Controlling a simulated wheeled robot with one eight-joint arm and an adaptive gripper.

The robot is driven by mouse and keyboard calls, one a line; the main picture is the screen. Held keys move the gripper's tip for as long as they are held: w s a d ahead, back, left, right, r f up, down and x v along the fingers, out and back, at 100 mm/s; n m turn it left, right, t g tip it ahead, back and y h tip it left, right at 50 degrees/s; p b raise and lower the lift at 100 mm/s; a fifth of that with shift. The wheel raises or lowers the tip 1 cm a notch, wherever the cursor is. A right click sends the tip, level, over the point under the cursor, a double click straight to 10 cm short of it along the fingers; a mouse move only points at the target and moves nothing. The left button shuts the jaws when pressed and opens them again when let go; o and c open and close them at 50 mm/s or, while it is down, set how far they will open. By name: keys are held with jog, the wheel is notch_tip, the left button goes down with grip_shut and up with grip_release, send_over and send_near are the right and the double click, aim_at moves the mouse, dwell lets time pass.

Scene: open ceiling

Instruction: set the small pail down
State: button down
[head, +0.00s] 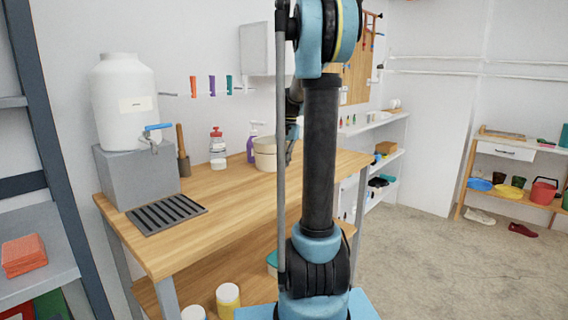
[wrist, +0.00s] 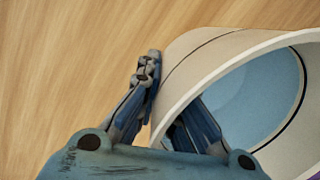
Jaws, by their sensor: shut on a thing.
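The small cream pail (head: 265,154) shows at the back of the wooden workbench (head: 222,200), left of my arm. I cannot tell whether its base touches the bench top. In the wrist view the pail (wrist: 192,68) is over wood grain, with its wide mouth to the right and a pale blue surface inside. My gripper (wrist: 174,88) is shut on the pail's wall, one finger outside and one inside. In the head view my gripper (head: 292,150) is mostly hidden behind my arm.
A white dispenser with a blue tap (head: 125,100) stands on a grey block (head: 138,177), with a black drain grate (head: 166,214) in front. A red-capped bottle (head: 217,150) and a purple spray bottle (head: 252,143) stand left of the pail. The front bench top is clear.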

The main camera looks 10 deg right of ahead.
jog(key=c, duration=1.8)
grip_release()
jog(key=shift+o, duration=0.2)
jog(key=r, duration=0.4)
jog(key=d+r, duration=0.1)
jog(key=r, duration=0.7)
jog(key=shift+w+d, duration=0.2)
jog(key=shift+s, duration=0.1)
